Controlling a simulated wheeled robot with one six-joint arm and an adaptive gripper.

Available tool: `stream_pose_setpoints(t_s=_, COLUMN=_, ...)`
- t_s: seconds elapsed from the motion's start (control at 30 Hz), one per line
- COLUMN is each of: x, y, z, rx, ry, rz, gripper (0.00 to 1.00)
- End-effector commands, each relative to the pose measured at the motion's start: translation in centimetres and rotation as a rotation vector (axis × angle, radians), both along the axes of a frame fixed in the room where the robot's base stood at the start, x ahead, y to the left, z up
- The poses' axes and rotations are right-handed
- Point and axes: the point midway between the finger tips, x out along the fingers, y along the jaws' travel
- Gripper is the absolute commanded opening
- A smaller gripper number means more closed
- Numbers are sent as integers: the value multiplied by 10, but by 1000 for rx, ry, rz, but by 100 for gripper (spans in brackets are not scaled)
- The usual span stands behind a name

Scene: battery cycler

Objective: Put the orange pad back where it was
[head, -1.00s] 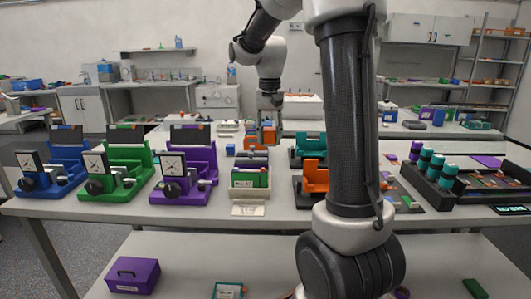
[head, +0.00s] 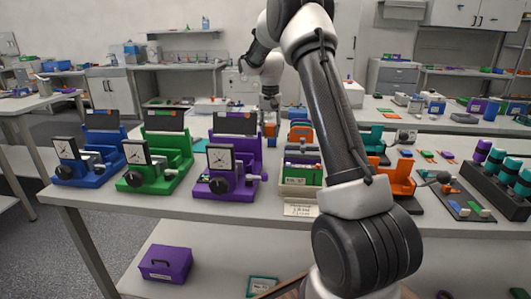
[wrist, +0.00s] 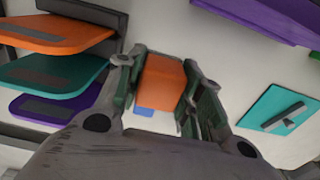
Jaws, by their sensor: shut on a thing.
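My gripper (wrist: 160,95) is shut on a small orange pad (wrist: 161,78), which sits between its two fingers in the wrist view. In the head view my gripper (head: 269,108) is beyond the purple fixture, with the orange pad (head: 270,131) just below its fingers. A small blue piece (wrist: 144,112) shows below the pad in the wrist view; I cannot tell whether it touches the pad. Orange (wrist: 60,33), teal (wrist: 55,72) and purple (wrist: 55,107) plates are stacked apart at the left of the wrist view.
Blue (head: 90,165), green (head: 160,170) and purple (head: 228,170) fixtures with dials stand in a row on the table. A pale bin (head: 300,188) holds upright pads. An orange cradle (head: 393,180) and a dark rack (head: 500,195) of cylinders stand at right.

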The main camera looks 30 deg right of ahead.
Motion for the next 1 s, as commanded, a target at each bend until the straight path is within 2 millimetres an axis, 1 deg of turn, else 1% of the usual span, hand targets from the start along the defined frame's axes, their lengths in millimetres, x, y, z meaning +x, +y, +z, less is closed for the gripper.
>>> stream_pose_setpoints(t_s=0.03, x=-1, y=0, z=-10, rx=1, ry=4, rz=0, gripper=11)
stream_pose_setpoints(t_s=0.1, x=-1, y=0, z=-21, rx=0, ry=4, rz=0, gripper=11)
stream_pose_setpoints(t_s=0.33, x=-1, y=0, z=-43, rx=0, ry=2, rz=0, gripper=11)
stream_pose_setpoints(t_s=0.53, x=-1, y=0, z=-77, rx=0, ry=2, rz=0, gripper=11)
stream_pose_setpoints(t_s=0.6, x=-1, y=0, z=-82, rx=0, ry=2, rz=0, gripper=11)
stream_pose_setpoints(t_s=0.93, x=-1, y=0, z=-85, rx=1, ry=1, rz=0, gripper=11)
stream_pose_setpoints(t_s=0.97, x=-1, y=0, z=-85, rx=0, ry=0, rz=0, gripper=41)
stream_pose_setpoints(t_s=1.0, x=-1, y=0, z=-85, rx=0, ry=0, rz=0, gripper=48)
